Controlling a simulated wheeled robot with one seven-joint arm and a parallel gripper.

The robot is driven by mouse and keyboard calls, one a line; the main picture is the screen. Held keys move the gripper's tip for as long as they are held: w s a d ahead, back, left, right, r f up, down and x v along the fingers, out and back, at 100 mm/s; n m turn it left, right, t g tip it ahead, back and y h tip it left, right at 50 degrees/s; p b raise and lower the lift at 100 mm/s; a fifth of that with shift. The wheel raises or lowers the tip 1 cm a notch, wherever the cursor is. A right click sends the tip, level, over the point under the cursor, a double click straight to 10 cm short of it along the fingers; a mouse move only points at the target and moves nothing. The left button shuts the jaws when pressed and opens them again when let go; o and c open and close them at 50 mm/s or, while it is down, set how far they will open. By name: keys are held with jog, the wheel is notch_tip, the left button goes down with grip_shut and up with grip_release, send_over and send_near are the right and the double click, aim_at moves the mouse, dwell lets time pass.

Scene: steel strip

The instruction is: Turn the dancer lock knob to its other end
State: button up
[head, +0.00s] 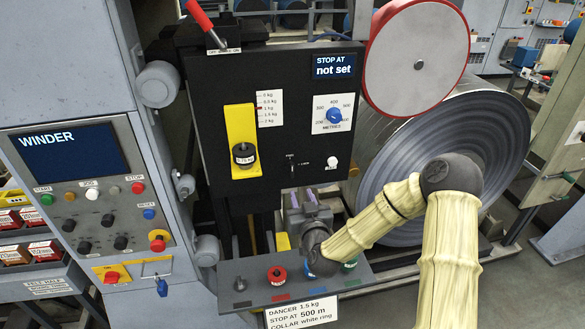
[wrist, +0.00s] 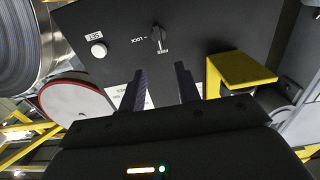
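The dancer lock knob is a small dark lever knob (head: 291,166) low on the black panel, left of its LOCK mark. In the wrist view, which is turned over, the knob (wrist: 158,38) lies along the line toward the FREE mark, with LOCK off to its left. My gripper (head: 304,193) is just below the knob in the head view, fingers pointing at the panel. In the wrist view my gripper (wrist: 161,70) has its two dark fingers apart with nothing between them, and the knob is beyond their tips, apart from them.
A white SET button (head: 331,163) is right of the knob. A yellow bracket (head: 241,125) holding a black weight is to its left, and a blue metres dial (head: 334,115) is above. A grey shelf (head: 245,293) with coloured collars lies below. A large steel coil (head: 455,150) stands right.

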aim_at(292, 169)
jog(key=p+x, duration=0.3)
jog(key=x, duration=0.8)
jog(key=shift+w+a+p, duration=0.1)
jog(key=shift+w+p, duration=0.3)
jog(key=shift+w+a+f, duration=0.1)
jog(key=shift+w+a, duration=0.05)
jog(key=shift+w, duration=0.3)
jog(key=shift+s, duration=0.1)
grip_shut()
